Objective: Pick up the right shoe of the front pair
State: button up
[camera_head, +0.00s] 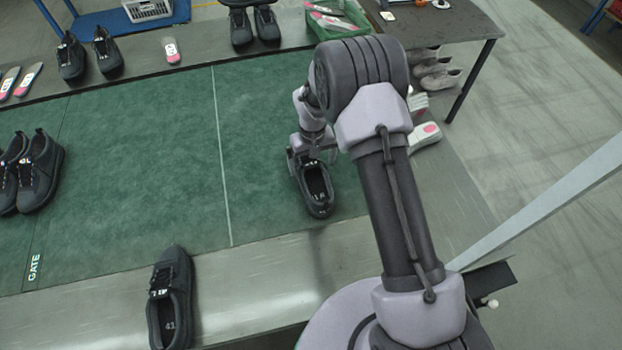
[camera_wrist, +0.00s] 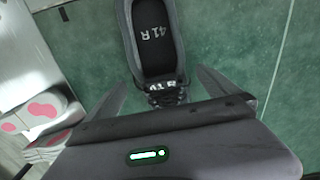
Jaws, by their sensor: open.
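A black shoe (camera_head: 319,208) lies on the green mat (camera_head: 150,150), with its open top facing up. In the wrist view its insole (camera_wrist: 155,52) reads "41 R". My gripper (camera_head: 306,158) is over the lace end of this shoe. In the wrist view my open gripper (camera_wrist: 163,84) has one finger on each side of the laces, and nothing is held. Whether the fingers touch the shoe cannot be told. A second black shoe (camera_head: 182,283), with "41" on its insole, lies apart on the grey front edge at lower left.
A black pair (camera_head: 38,180) stands at the mat's left. More shoes (camera_head: 106,52), insoles (camera_head: 172,50) and a green crate (camera_head: 345,30) line the back. White and pink pieces (camera_head: 424,135) lie right of my gripper. The middle of the mat is clear.

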aim_at(311, 179)
jog(key=f, duration=0.2)
jog(key=f+b, duration=0.1)
jog(key=f, duration=0.2)
jog(key=shift+w+a+f, duration=0.25)
jog(key=shift+f, duration=0.05)
jog(key=shift+r, duration=0.15)
jog(key=shift+c, duration=1.1)
jog(key=c, duration=1.5)
